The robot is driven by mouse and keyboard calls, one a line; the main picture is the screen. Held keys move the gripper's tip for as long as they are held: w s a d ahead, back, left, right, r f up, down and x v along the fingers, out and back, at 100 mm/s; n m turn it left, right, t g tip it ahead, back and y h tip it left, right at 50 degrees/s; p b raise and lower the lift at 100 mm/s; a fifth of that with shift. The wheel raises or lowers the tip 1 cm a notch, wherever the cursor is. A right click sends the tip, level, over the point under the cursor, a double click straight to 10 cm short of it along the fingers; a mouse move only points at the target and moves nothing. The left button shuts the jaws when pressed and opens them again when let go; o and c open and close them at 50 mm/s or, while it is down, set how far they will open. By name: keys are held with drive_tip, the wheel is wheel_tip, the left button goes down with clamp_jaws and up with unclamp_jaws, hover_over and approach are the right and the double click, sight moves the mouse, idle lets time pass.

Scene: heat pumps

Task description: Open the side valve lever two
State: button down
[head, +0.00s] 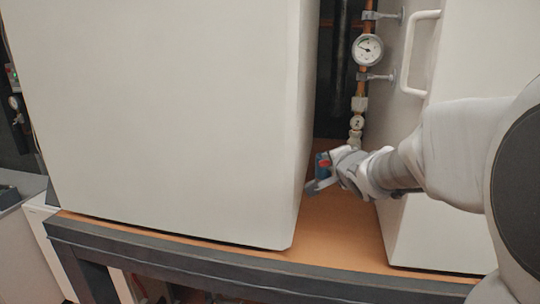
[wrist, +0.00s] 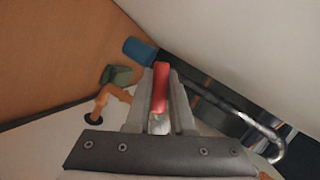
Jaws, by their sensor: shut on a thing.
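The red valve lever (wrist: 160,88) shows in the wrist view between the two grey fingers of my gripper (wrist: 161,112), which are shut on it. A silver part (wrist: 159,124) shows at its near end. A small bit of red (head: 325,162) shows in the head view at the tip of my gripper (head: 325,180), in the gap between two white cabinets. The number 2 tag (head: 357,123) sits on the copper pipe just above my gripper. The lever's joint with its valve is hidden.
A large white cabinet (head: 160,110) stands close on the left, another (head: 440,235) on the right with a handle (head: 417,50). A round gauge (head: 368,50) is on the pipe above. A blue cylinder (wrist: 139,50) and a green part (wrist: 117,75) lie near the fingers.

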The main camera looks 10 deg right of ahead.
drive_tip(key=s+d+f+n+g+h+b, duration=0.2)
drive_tip(key=d+n+h+b, duration=0.3)
drive_tip(key=b, duration=1.8)
drive_tip(key=shift+d+f+n+g+h, duration=0.15)
drive_tip(key=shift+f+n+g+h, duration=0.55)
drive_tip(key=shift+n, duration=1)
drive_tip(key=shift+s+f, duration=0.15)
drive_tip(key=c, duration=0.8)
unclamp_jaws()
drive_tip(key=shift+d, duration=0.1)
